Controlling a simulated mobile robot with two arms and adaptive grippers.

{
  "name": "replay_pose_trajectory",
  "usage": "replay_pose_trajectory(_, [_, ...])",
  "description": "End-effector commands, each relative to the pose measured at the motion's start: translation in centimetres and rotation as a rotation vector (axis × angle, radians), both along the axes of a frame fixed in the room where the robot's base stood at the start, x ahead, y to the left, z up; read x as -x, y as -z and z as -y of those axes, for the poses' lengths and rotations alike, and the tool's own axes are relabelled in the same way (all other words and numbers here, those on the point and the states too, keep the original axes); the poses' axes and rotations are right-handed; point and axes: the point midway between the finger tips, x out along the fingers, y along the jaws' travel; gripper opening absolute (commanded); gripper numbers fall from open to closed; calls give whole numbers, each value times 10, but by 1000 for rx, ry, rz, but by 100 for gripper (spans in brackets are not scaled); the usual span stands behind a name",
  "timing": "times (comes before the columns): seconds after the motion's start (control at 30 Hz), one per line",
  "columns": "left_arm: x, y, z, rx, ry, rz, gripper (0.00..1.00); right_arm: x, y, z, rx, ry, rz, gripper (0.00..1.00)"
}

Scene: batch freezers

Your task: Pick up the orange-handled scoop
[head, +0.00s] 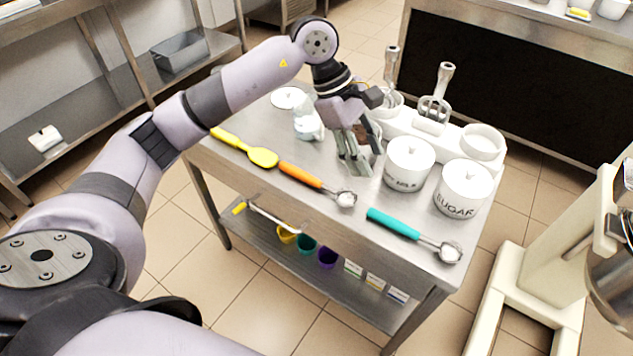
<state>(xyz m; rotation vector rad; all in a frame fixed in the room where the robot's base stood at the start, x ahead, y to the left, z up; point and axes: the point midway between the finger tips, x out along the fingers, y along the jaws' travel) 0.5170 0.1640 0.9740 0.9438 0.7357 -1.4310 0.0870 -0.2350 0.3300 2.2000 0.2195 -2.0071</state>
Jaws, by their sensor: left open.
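The orange-handled scoop (302,175) lies on the steel table (290,222), near its front edge. Its handle points to the left and its metal bowl (346,199) to the right. My left gripper (355,162) is open and empty, with its fingers pointing down. My right gripper does not show.
A yellow spatula (262,157) lies just left of the scoop, and a teal-handled scoop (394,223) to its right. White canisters (408,167), one labelled sugar (462,190), and a white holder with whisks (436,128) stand close behind. A lower shelf (270,234) holds small cups.

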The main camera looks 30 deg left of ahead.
Motion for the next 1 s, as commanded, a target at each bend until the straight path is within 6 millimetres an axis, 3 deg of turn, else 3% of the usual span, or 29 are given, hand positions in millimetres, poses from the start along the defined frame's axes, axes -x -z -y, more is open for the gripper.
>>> replay_pose_trajectory(0.03, [-7,-6,-36,-127,-4,10,42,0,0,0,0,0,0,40])
replay_pose_trajectory(0.1, [-8,-12,-76,-272,-10,0,42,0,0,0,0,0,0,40])
replay_pose_trajectory(0.2, [-7,-23,-117,-411,-24,-24,42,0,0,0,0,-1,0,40])
replay_pose_trajectory(0.3, [-4,-29,-138,-482,-33,-45,42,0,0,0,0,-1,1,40])
replay_pose_trajectory(0.43, [-2,-17,-144,-502,-34,-57,42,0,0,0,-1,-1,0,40])
replay_pose_trajectory(0.8, [-2,61,-143,-498,-34,-57,42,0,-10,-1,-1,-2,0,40])
replay_pose_trajectory(1.0, [-3,87,-142,-496,-34,-53,42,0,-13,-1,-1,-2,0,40])
